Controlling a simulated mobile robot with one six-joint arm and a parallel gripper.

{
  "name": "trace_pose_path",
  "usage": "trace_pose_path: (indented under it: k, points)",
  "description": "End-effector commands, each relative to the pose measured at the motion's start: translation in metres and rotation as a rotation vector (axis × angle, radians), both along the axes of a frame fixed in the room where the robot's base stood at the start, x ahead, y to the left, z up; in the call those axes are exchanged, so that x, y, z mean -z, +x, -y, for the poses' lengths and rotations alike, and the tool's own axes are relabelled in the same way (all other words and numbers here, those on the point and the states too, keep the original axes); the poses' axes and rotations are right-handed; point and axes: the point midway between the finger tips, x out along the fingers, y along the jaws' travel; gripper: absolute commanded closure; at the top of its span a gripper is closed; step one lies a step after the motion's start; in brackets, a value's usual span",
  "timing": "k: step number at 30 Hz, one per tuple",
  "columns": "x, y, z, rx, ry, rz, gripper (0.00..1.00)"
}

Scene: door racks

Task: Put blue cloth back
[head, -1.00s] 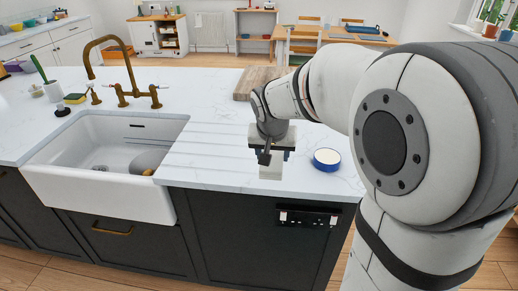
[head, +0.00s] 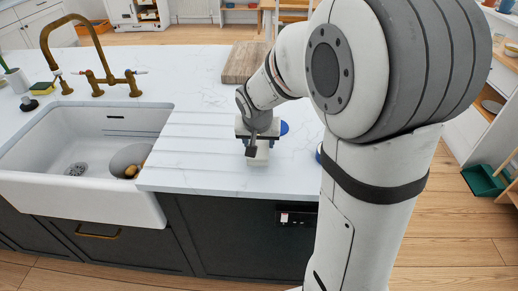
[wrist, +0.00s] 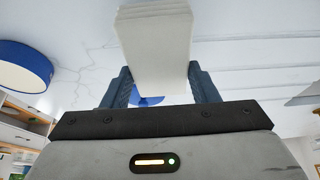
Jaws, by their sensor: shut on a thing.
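My gripper (head: 257,150) is just above the counter near its front edge, fingers pointing down. It is shut on a pale, block-like thing (wrist: 158,50) that looks layered at its end. A small blue thing (head: 284,128) shows just behind and right of my gripper. A blue patch also shows between the fingers in the wrist view (wrist: 147,101); I cannot tell whether either is the blue cloth. No clearly recognisable blue cloth is in view.
A round blue-sided dish (wrist: 22,65) shows in the wrist view; my arm mostly hides it in the head view. A wooden board (head: 245,62) lies at the counter's back. The white sink (head: 85,150) is left. Counter between sink and gripper is clear.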

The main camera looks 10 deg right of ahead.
Motion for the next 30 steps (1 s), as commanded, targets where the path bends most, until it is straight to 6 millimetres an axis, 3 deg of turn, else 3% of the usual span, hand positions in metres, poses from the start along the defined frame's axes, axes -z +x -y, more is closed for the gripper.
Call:
trace_pose_path:
  k: [6,12,13,20,30]
  points:
    - [0.031,-0.001,0.000,-0.001,-0.001,-0.003,0.64]
    - [0.032,0.000,0.000,0.000,0.001,-0.002,0.64]
    - [0.033,-0.001,0.000,0.000,0.001,-0.002,0.45]
    - [0.032,0.000,0.000,-0.001,0.000,-0.001,0.26]
    - [0.027,-0.001,-0.001,-0.001,0.000,0.002,0.24]
